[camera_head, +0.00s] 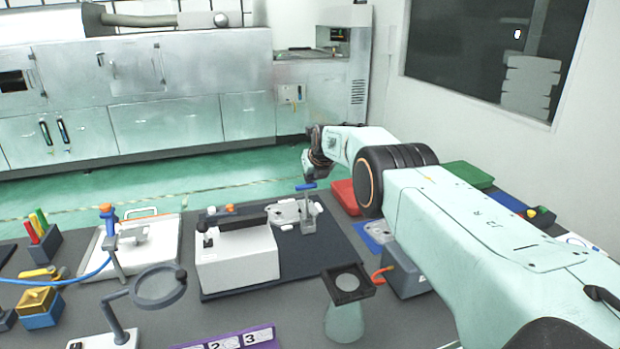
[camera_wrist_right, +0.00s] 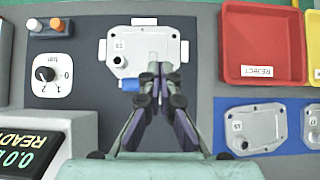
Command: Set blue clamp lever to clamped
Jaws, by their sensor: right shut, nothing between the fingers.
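My right gripper (camera_head: 308,178) is shut and empty, pointing down just above the lever. In the wrist view, the closed fingers (camera_wrist_right: 160,72) lie over the casting's lower right part (camera_wrist_right: 143,45). I cannot tell whether they touch the lever. My left gripper is not in view.
A white box with a dark bar (camera_head: 236,262) stands left of the post on a dark mat (camera_head: 335,238). A red tray (camera_wrist_right: 262,45) labelled REJECT and a blue mat with castings (camera_wrist_right: 258,105) lie to the right. A magnifier (camera_head: 158,288) stands front left.

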